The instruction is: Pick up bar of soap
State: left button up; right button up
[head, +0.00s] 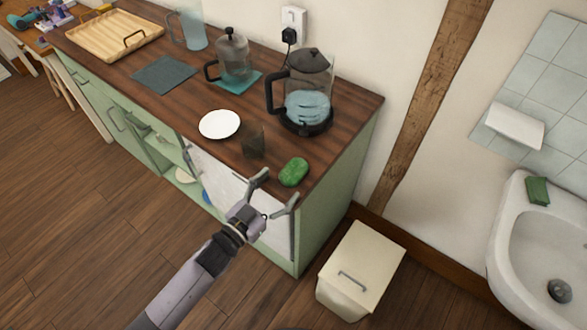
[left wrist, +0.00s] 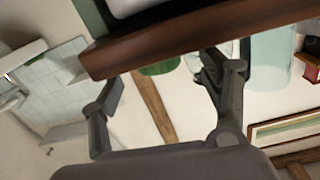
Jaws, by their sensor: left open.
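A rounded green bar (head: 294,172), which looks like the bar of soap, lies on the dark wooden counter (head: 350,105) near its front right corner. My left gripper (head: 277,187) is open and empty, just in front of the counter edge, with its fingers pointing toward the green bar and apart from it. In the left wrist view the open fingers (left wrist: 165,88) straddle the counter's brown edge (left wrist: 180,42). A green patch (left wrist: 160,67) shows past that edge between them, probably the same bar. A second green block (head: 538,190) lies on the sink rim. My right gripper is not in view.
Near the bar stand a small dark wedge-shaped object (head: 254,142), a white plate (head: 219,124) and a glass kettle (head: 307,95). A French press (head: 233,60) and a wooden tray (head: 115,35) are farther back. A cream bin (head: 361,266) and white sink (head: 510,240) are at right.

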aim_at(294, 170)
pick_arm(q)
jog(key=x, duration=0.7)
jog(key=shift+p, duration=0.35)
jog(key=shift+s, duration=0.1)
jog(key=shift+a, duration=0.1)
jog(key=shift+c, duration=0.6)
jog(key=c, duration=1.2)
